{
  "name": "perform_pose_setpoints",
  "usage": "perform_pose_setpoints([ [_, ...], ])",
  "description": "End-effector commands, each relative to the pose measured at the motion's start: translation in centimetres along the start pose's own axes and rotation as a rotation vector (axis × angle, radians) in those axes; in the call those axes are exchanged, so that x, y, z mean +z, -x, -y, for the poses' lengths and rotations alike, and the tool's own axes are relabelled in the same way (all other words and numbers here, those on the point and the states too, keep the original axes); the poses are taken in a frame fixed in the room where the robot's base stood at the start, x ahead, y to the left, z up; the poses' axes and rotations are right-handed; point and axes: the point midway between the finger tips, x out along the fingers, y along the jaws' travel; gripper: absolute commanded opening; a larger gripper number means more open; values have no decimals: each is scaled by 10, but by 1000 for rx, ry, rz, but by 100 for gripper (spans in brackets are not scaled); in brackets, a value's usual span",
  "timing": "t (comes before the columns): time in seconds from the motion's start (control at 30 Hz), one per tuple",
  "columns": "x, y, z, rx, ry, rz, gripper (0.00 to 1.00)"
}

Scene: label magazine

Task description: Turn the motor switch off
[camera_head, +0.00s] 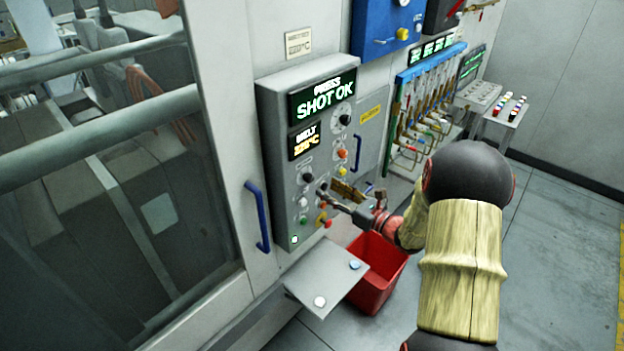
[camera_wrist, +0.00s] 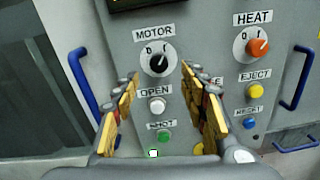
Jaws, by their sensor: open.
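The motor switch (camera_wrist: 159,63) is a black rotary knob on a round white dial under the label MOTOR. Its pale pointer mark seems to lean up and right, toward the I. It also shows in the head view (camera_head: 307,178) on the grey control panel (camera_head: 270,125). My gripper (camera_wrist: 160,73) is open and empty, with its yellow-padded fingers on either side of the knob in the wrist view. In the head view my gripper (camera_head: 328,189) is close to the panel, a little below and right of the knob. I cannot tell whether it touches anything.
An orange HEAT knob (camera_wrist: 257,47) is to the right. The OPEN button (camera_wrist: 157,104) and green SHOT button (camera_wrist: 163,135) lie below the motor switch. A blue door handle (camera_head: 258,216) is at left. A small shelf (camera_head: 325,279) and red bin (camera_head: 377,273) stand below.

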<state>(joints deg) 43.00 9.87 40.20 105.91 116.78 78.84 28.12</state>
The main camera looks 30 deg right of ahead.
Motion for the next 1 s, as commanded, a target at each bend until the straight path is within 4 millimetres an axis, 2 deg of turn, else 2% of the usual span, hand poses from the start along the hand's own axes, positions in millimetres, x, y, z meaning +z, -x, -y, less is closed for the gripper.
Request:
perform_pose_setpoints([
  [0.53, 0, -69, -2, 4, -5, -4, 43],
  [0.7, 0, -77, -2, 4, -5, -4, 43],
  [0.93, -1, -77, -2, 3, -4, -4, 43],
  [1.0, -1, -77, -2, 3, -4, -4, 39],
])
